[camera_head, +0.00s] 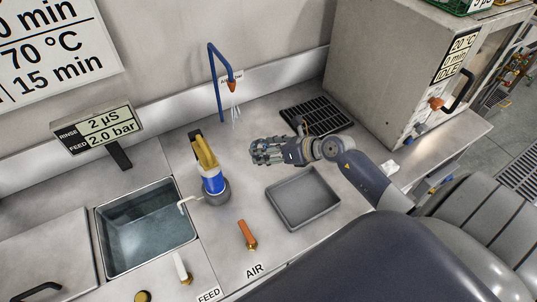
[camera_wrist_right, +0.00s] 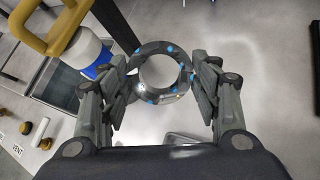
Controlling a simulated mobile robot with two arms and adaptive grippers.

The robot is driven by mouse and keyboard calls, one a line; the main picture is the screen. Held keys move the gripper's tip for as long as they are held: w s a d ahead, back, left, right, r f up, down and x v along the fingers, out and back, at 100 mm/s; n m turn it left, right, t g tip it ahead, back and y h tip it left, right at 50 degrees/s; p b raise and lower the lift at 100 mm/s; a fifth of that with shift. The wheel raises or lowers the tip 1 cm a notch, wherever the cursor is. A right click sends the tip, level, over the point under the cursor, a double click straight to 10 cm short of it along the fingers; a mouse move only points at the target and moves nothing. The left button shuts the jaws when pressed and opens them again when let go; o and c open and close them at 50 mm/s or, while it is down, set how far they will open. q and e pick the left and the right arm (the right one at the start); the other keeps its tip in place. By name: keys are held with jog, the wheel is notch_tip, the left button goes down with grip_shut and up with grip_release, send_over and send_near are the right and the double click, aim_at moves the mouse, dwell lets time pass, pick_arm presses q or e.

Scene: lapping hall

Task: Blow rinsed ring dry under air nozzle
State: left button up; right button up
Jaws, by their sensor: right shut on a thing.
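My right gripper (camera_head: 262,152) reaches in from the right over the steel counter and is shut on a grey metal ring (camera_wrist_right: 151,48). In the right wrist view, the ring sits between the two fingers (camera_wrist_right: 165,82), with blue drops on its face. I cannot make the ring out clearly in the head view. The air nozzle (camera_head: 231,87) is an orange tip on a bent blue pipe (camera_head: 214,68); pale streaks show below it. The gripper appears lower and to the right of the nozzle. The orange lever (camera_head: 247,234) stands by the AIR label. My left gripper is out of view.
A water-filled sink (camera_head: 148,228) lies left. A blue and white bottle-like device with a yellow handle (camera_head: 205,155) stands beside it, near the gripper. A grey tray (camera_head: 303,199) and black drain grate (camera_head: 317,114) are on the counter. A large cabinet (camera_head: 385,70) stands at right.

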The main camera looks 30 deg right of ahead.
aim_at(265, 143)
jog(key=w+b, duration=0.1)
jog(key=w, duration=0.1)
jog(key=w+f+b, duration=0.1)
jog(key=w, duration=0.1)
jog(key=shift+w+d+f+b, duration=0.15)
jog(key=shift+d+f+b, duration=0.05)
jog(key=shift+b, duration=0.1)
jog(key=w+b, duration=0.5)
jog(key=w, duration=0.4)
jog(key=shift+w+d+f+b, duration=0.25)
jog(key=shift+w+f+b, duration=0.05)
jog(key=shift+f+b, duration=0.15)
dwell(1.2)
dwell(3.2)
jog(key=s+p, duration=0.2)
jog(key=s, duration=0.1)
jog(key=s+p, duration=0.2)
jog(key=s, duration=0.1)
jog(key=s+p, duration=0.2)
jog(key=s, duration=0.1)
jog(key=shift+s+a+r, duration=0.1)
jog(key=shift+s+a, duration=0.15)
jog(key=shift+s, duration=0.1)
jog(key=shift+s+a+p, duration=0.1)
jog(key=shift+s+p, duration=0.4)
jog(key=shift+s, duration=0.7)
